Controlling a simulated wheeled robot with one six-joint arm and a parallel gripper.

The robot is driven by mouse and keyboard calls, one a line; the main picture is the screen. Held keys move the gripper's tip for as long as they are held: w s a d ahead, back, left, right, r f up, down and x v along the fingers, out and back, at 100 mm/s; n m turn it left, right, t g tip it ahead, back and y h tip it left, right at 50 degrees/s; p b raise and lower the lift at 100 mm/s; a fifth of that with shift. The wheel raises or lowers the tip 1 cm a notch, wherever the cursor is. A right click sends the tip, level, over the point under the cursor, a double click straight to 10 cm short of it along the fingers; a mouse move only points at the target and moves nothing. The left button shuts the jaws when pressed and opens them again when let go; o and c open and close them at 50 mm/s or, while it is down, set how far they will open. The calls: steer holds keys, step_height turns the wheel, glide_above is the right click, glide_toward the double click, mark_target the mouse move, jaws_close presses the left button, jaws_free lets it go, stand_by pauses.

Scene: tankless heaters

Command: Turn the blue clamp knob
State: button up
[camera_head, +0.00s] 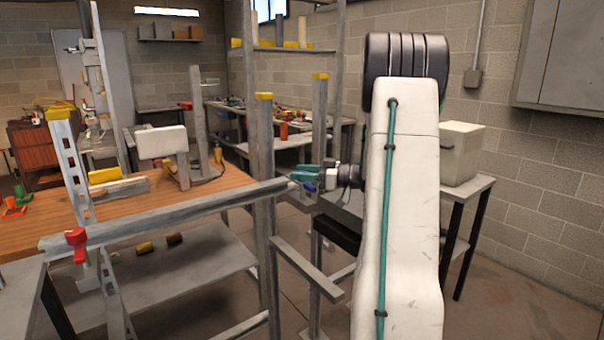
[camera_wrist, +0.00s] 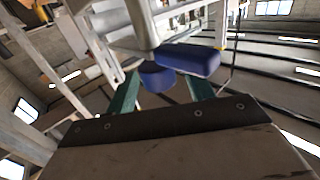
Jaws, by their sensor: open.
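The blue clamp knob (camera_wrist: 190,60) fills the upper middle of the wrist view. It has a bar-like blue part and a lower rounded blue part, next to a pale grey shaft. My gripper (camera_wrist: 162,78) is open, with one teal finger on each side of the lower blue part. I cannot tell whether either finger touches it. In the head view my gripper (camera_head: 305,177) is at the right end of a long grey metal bar (camera_head: 170,217), and a small patch of blue (camera_head: 309,187) shows beside it. The knob is mostly hidden there.
Grey upright posts with yellow caps (camera_head: 263,97) stand close to the left of my arm. A red clamp (camera_head: 76,240) sits on the bar's left end. A wooden workbench (camera_head: 215,183) is behind the bar. A white box (camera_head: 461,152) stands on a table at right.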

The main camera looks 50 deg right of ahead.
steer(key=v, duration=0.7)
steer(key=shift+s, duration=0.25)
steer(key=shift+d, duration=0.1)
